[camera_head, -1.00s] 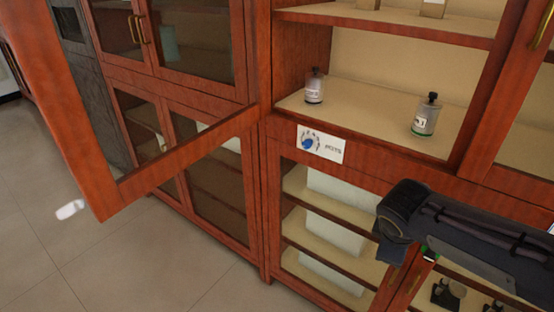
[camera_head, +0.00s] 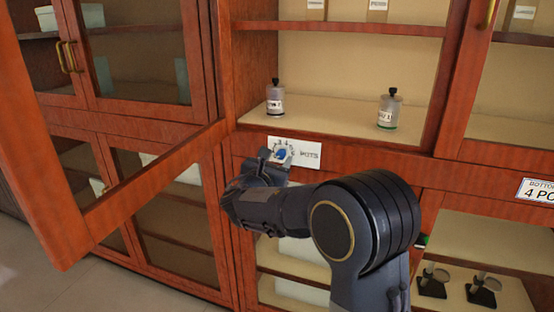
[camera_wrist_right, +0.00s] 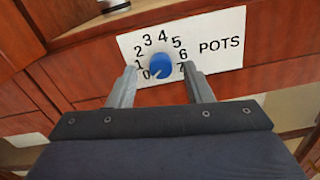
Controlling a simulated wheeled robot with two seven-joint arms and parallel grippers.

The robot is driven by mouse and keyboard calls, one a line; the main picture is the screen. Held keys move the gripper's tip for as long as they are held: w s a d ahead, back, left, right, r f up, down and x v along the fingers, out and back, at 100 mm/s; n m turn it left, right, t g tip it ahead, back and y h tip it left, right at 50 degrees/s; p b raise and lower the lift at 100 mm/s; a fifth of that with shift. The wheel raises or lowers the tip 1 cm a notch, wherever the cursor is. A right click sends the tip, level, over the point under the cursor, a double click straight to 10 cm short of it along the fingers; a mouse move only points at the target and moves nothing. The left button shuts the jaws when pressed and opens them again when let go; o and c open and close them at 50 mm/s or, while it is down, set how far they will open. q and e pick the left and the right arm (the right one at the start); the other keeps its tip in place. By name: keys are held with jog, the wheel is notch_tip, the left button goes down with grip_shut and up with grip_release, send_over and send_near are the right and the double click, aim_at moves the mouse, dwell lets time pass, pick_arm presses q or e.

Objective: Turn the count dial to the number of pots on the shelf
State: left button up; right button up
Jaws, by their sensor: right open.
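The count dial is a blue knob (camera_wrist_right: 160,66) on a white plate marked POTS (camera_head: 309,153), with numbers 0 to 7 around it. The knob's pale mark points to the lower left, toward 0. My right gripper (camera_wrist_right: 159,72) is open, one finger on each side of the knob; I cannot tell whether they touch it. In the head view the right gripper (camera_head: 272,163) partly hides the dial. On the shelf (camera_head: 330,116) above stand two clear, black-capped bottle-like pots, a left one (camera_head: 275,100) and a right one (camera_head: 388,112). My left gripper is out of view.
An open cabinet door (camera_head: 150,175) with a red frame juts out at the left. A sign reading "BOTTOM" and "4 PO" (camera_head: 537,191), cut off, is at the right edge. Stands with round tops (camera_head: 482,290) are in the lower right cabinet. Labelled items (camera_head: 377,8) sit on the upper shelf.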

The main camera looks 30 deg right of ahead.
jog(key=shift+x, duration=1)
jog(key=c, duration=1)
jog(key=shift+f+m+b, duration=0.15)
jog(key=shift+m+b, duration=0.55)
jog(key=shift+b, duration=0.25)
jog(key=m+b, duration=1)
jog(key=b, duration=0.2)
jog(key=shift+f, duration=0.1)
jog(key=shift+m+b, duration=1.4)
jog(key=shift+m, duration=0.1)
